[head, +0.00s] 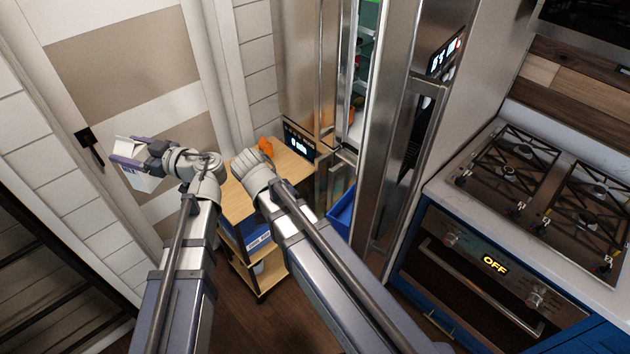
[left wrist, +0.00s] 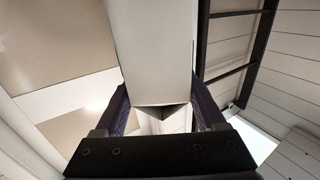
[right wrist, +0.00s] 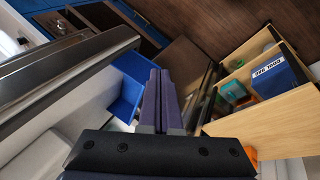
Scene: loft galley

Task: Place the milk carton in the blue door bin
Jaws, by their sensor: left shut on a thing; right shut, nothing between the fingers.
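The white milk carton (head: 145,181) is in my left gripper (head: 128,158) at the left of the head view, in front of a beige and white panelled surface. In the left wrist view the carton (left wrist: 152,50) fills the middle between the fingers. The blue door bin (head: 342,213) shows low by the partly open steel fridge door, partly hidden. In the right wrist view the bin (right wrist: 128,88) is just left of my right gripper (right wrist: 165,75), which is shut and empty. The arm hides its fingers in the head view.
A wooden cart (head: 236,207) with an orange thing (head: 266,145) on top and a blue box (right wrist: 274,77) on a shelf stands beside the fridge. The steel fridge door (head: 385,130) stands upright near my right arm. A stove (head: 540,170) is at right.

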